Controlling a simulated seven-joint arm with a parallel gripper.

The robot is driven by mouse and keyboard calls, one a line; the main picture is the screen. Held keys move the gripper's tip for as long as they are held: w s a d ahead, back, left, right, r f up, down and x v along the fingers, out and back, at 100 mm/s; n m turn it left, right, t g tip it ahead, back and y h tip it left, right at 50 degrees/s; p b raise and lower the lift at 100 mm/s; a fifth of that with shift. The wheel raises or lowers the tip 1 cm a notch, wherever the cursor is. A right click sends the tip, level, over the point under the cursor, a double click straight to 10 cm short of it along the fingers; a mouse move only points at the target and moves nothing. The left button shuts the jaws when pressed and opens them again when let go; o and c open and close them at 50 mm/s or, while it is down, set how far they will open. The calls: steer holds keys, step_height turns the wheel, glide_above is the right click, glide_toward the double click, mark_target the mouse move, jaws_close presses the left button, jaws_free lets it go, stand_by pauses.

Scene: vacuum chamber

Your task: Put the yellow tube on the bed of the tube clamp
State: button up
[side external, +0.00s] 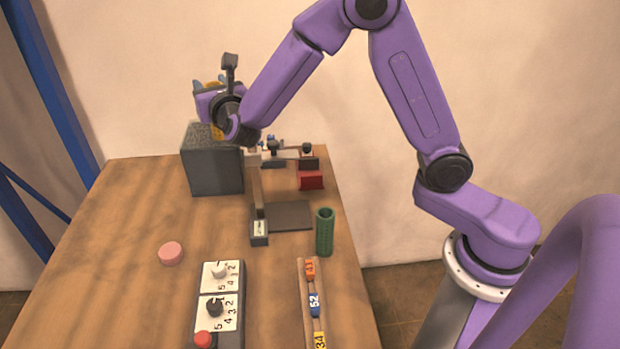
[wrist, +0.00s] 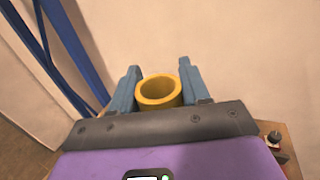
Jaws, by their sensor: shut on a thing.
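The yellow tube (wrist: 145,102) shows as an open ring between the two blue fingers of my gripper (wrist: 158,90) in the wrist view. My gripper is shut on it. In the side view, my gripper (side external: 210,85) is at the back left, above the dark grey box (side external: 215,172); a little yellow shows there, mostly hidden by my wrist. I cannot tell whether the tube touches the box. What looks like the tube clamp, with a red block (side external: 311,180) and a lever, stands at the table's back right, to the right of my gripper. Its bed is not clear.
Nearer are a dial box (side external: 219,305), a rail of numbered blocks (side external: 313,302) and a pink disc (side external: 171,253). The left of the table is mostly clear.

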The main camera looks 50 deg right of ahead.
steer(key=s+d, duration=0.4)
steer(key=d, duration=0.6)
steer(key=s+d, duration=0.5)
steer(key=d, duration=0.6)
step_height(320, 180, down, 20)
steer(key=shift+w+a+f, duration=0.15)
steer(key=shift+w+a, duration=0.1)
steer(key=shift+a, duration=0.05)
steer(key=shift+f, duration=0.15)
steer(key=o, duration=1)
